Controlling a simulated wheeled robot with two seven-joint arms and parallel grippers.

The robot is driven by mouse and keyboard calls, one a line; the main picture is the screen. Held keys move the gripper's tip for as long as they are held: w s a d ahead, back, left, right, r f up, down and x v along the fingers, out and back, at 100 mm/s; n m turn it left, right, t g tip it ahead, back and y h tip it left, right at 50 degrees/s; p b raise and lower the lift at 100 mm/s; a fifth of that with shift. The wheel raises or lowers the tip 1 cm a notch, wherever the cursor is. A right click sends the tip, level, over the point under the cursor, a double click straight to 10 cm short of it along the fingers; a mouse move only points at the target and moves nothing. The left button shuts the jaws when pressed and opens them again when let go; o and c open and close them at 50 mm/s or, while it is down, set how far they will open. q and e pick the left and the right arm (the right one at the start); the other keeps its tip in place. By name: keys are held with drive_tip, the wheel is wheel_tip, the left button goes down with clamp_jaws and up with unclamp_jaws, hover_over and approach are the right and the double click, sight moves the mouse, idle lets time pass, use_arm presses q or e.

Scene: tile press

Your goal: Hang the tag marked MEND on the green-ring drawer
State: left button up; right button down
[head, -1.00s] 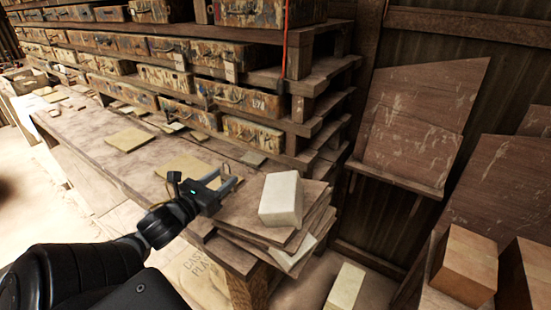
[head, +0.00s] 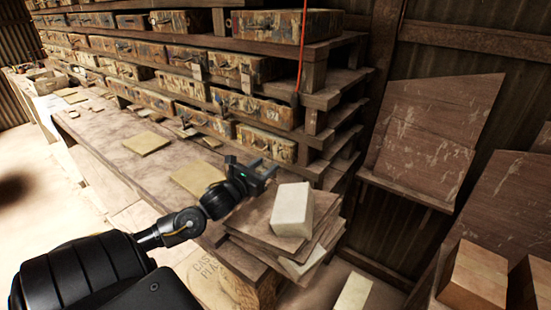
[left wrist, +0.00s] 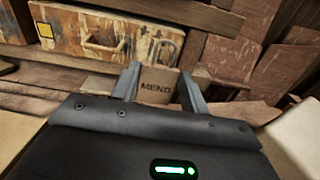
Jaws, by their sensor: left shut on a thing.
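My left gripper (head: 264,173) is beside the lower right end of the drawer rack, above the bench. In the left wrist view its fingers (left wrist: 158,84) are shut on a brown tag (left wrist: 157,86) with MEND printed on it, upright and readable. Behind the tag is a worn drawer (left wrist: 110,35) with a metal handle (left wrist: 103,43) and a yellow square mark (left wrist: 45,31). The tag is apart from that handle, to its lower right. No green ring can be made out on any drawer. My right gripper is not in view.
Rows of worn drawers (head: 266,144) fill wooden shelves behind the bench (head: 110,131). A pale block (head: 292,209) sits on stacked boards just right of my left gripper. A red cord (head: 301,55) hangs by the rack's right end. Flat tiles (head: 146,143) lie on the bench.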

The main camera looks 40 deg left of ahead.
use_arm(q)
drive_tip(key=shift+w+a, duration=0.1)
drive_tip(key=shift+w, duration=0.95)
drive_tip(key=shift+w+r+p, duration=0.1)
drive_tip(key=shift+w+p, duration=0.2)
drive_tip(key=w, duration=0.1)
drive_tip(key=w+p, duration=0.1)
drive_tip(key=w, duration=0.1)
drive_tip(key=shift+w+a+f+p, duration=0.15)
drive_tip(key=shift+f+p, duration=0.15)
drive_tip(key=shift+f, duration=0.35)
drive_tip(key=shift+s, duration=0.2)
